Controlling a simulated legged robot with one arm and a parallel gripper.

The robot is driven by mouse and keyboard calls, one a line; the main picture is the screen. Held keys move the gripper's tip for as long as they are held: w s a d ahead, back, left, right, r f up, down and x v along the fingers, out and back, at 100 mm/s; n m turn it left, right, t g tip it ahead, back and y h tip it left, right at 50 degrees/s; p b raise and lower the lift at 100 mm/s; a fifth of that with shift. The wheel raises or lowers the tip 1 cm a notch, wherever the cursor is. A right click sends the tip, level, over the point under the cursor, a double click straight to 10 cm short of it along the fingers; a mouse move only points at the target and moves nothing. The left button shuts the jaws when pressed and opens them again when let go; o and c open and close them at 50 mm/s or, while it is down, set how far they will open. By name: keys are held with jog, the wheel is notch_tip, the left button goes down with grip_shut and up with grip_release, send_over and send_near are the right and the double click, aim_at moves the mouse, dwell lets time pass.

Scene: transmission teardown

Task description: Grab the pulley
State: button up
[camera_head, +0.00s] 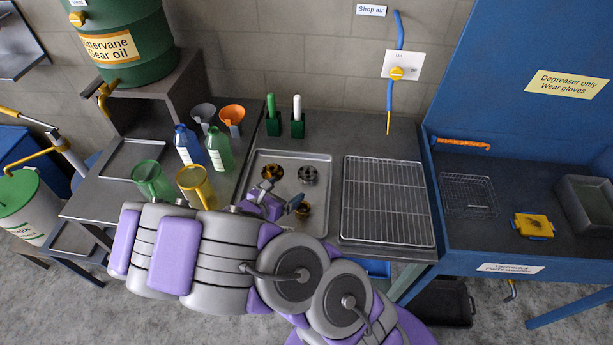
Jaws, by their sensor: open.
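A metal tray (262,158) on the bench holds three small round parts. One is a grey ribbed part (308,174) at the right. One is a dark and gold part (272,172) at the upper left. One is a brown-gold part (304,210) lower down, close to my gripper. They are too small for me to tell for certain which is the pulley. My gripper (284,200), purple and grey, is open over the tray, just left of the brown-gold part. I cannot tell whether they touch.
A wire rack (388,200) lies right of the tray. Bottles, funnels and a green jug (152,180) and yellow jug (196,187) crowd the left. Two brushes in green holders (297,126) stand behind. A blue parts washer (480,265) is at the right.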

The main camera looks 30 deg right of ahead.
jog(key=b, duration=0.2)
send_near(305, 174)
jog(key=x, duration=0.4)
jog(key=shift+s+d, duration=0.25)
jog(key=shift+d, duration=0.05)
jog(key=b+x, duration=0.1)
jog(key=x, duration=0.3)
jog(key=shift+w+f, duration=0.25)
jog(key=shift+f, duration=0.05)
jog(key=shift+w+d, duration=0.25)
jog(key=shift+d, duration=0.2)
jog(key=shift+c, duration=0.5)
jog(key=shift+a, duration=0.1)
jog(key=c, duration=1.4)
